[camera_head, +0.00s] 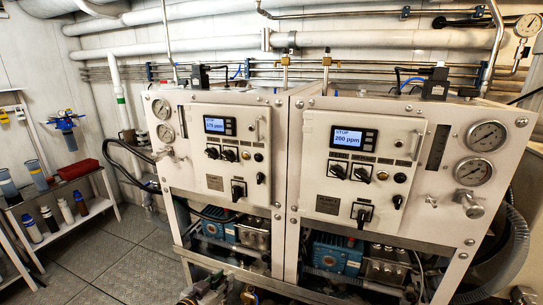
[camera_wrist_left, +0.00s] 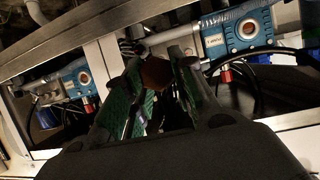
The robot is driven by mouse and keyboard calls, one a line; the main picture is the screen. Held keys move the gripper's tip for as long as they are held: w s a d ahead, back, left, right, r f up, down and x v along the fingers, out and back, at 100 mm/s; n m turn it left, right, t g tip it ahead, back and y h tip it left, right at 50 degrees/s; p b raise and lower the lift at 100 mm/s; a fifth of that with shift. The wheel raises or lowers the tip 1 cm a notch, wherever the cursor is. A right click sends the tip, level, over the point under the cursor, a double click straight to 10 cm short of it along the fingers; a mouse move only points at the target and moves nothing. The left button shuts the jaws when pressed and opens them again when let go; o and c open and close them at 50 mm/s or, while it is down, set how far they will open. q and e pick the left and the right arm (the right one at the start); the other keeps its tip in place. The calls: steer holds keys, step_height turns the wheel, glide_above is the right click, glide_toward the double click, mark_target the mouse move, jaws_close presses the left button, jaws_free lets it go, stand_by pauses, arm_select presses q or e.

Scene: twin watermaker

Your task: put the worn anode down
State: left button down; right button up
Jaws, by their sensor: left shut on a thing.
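My left gripper (camera_wrist_left: 155,95) shows in the left wrist view with its green-padded fingers closed on a dark brown, round-ended piece, which looks like the worn anode (camera_wrist_left: 153,73). Only the end of the anode shows between the fingers; the rest is hidden or too dark to tell. In the head view my left gripper (camera_head: 210,290) is just at the bottom edge, in front of the left watermaker cabinet's lower opening. The anode cannot be made out there. My right gripper is not in view.
Two white cabinets, the left panel (camera_head: 222,175) and right panel (camera_head: 350,195), stand ahead, with blue pumps (camera_head: 335,254) in their lower openings. Chequered floor (camera_head: 110,255) between is clear.

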arm_select(q)
steer(key=s+a+r+n+t+y, duration=0.1)
steer(key=a+r+n+y, duration=0.2)
steer(key=a+n+y, duration=0.1)
steer(key=shift+s+a+n+y, duration=0.15)
steer(key=shift+a+n+y, duration=0.4)
steer(key=shift+a, duration=0.7)
steer(key=s+f, duration=0.4)
steer(key=f, duration=0.2)
steer(key=shift+s, duration=0.35)
stand_by(0.9)
stand_by(0.4)
